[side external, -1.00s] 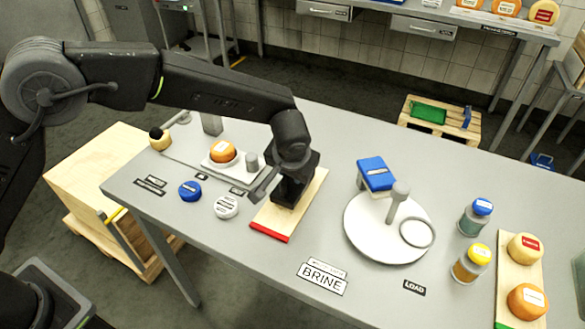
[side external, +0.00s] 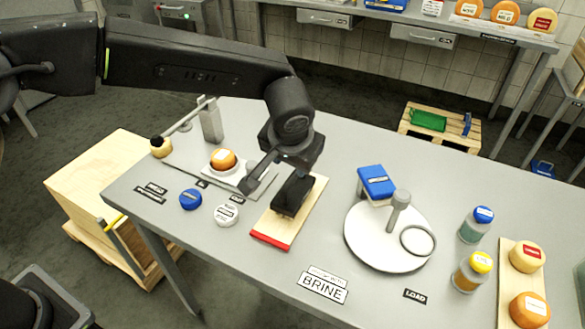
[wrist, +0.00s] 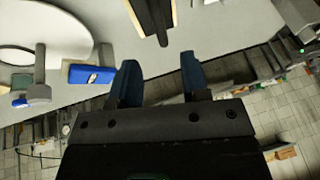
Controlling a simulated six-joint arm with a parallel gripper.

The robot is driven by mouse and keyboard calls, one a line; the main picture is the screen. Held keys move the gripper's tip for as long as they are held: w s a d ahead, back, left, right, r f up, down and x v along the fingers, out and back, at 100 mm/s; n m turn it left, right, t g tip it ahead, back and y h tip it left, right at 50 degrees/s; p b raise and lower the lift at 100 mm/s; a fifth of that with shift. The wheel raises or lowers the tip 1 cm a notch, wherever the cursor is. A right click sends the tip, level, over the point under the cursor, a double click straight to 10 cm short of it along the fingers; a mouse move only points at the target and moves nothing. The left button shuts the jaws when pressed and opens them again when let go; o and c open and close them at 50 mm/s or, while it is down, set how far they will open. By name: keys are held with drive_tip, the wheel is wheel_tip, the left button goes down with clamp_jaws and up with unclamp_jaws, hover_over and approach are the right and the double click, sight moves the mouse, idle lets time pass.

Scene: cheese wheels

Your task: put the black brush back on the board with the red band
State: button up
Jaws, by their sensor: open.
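The black brush (side external: 293,195) lies on the light wooden board with the red band (side external: 272,241). The red band is at the board's near end. My gripper (side external: 277,172) is open and empty, above and a little behind the brush, apart from it. In the wrist view the two fingers (wrist: 159,62) are spread with nothing between them. The brush (wrist: 151,18) shows at the top of that view, with the board's pale edges on both sides.
Blue (side external: 190,198) and white (side external: 227,215) round pieces lie to the left. An orange cheese wheel (side external: 222,158) sits behind them. Jars and a cheese board stand far right.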

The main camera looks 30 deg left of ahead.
drive_tip(key=shift+v, duration=1.2)
drive_tip(key=shift+a+r, duration=0.1)
drive_tip(key=s+a+r+h, duration=0.1)
drive_tip(key=s+a+r, duration=0.4)
drive_tip(key=a, duration=0.3)
drive_tip(key=s+a+r, duration=0.4)
drive_tip(key=s+a, duration=0.1)
drive_tip(key=a, duration=0.2)
drive_tip(key=s+a+f, duration=0.1)
drive_tip(key=s+a, duration=0.3)
drive_tip(key=s, duration=0.3)
drive_tip(key=s+a+f+t+h, duration=0.1)
drive_tip(key=s+a, duration=0.3)
drive_tip(key=s, duration=0.3)
drive_tip(key=shift+s, duration=0.4)
